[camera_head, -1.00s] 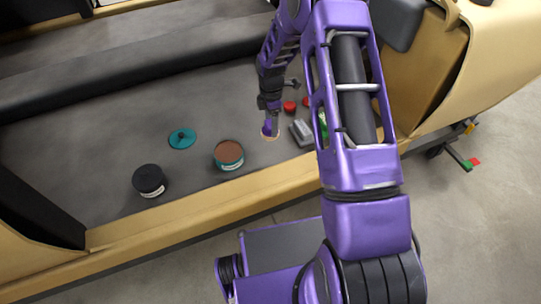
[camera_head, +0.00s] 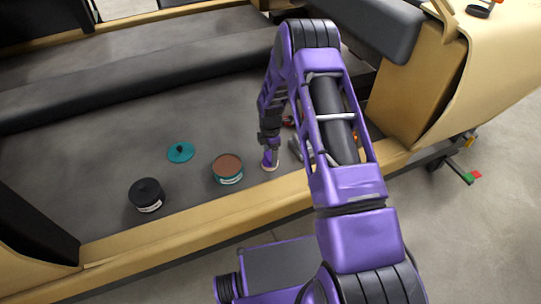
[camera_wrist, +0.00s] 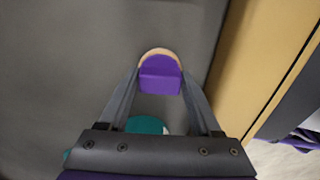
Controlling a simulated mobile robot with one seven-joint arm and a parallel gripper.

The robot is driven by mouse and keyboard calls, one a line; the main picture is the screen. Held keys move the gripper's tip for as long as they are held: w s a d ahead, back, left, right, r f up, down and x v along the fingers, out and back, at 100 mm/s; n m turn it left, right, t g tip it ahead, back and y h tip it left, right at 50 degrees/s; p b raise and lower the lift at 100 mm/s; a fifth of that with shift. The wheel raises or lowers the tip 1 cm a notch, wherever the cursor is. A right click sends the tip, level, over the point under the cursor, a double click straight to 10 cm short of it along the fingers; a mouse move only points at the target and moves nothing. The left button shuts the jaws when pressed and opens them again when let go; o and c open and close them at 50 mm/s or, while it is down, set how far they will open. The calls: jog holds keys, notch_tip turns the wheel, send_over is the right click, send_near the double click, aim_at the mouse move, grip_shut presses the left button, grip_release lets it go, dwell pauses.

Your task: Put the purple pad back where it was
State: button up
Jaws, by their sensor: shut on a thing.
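The purple pad (camera_head: 270,157) is held in my gripper (camera_head: 269,152), just right of the open teal tin with brown contents (camera_head: 228,168). In the wrist view the purple pad (camera_wrist: 160,76) sits between the two fingertips of my gripper (camera_wrist: 160,82), with a pale tan rounded edge at its far side. The pad is low over the dark floor of the shell; I cannot tell whether it touches. A teal lid with a dark knob (camera_head: 180,152) lies left of the tin.
A black lidded tin (camera_head: 147,195) stands at the left. Grey and red items right of my gripper are mostly hidden by my arm. The tan front wall (camera_head: 200,221) runs close by. Dark floor (camera_head: 90,150) is clear behind the tins.

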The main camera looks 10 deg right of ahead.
aim_at(270, 156)
jog(key=o, duration=1.3)
jog(key=shift+o, duration=0.2)
notch_tip(270, 156, up, 12)
jog(key=p, duration=0.1)
jog(key=shift+p, duration=0.35)
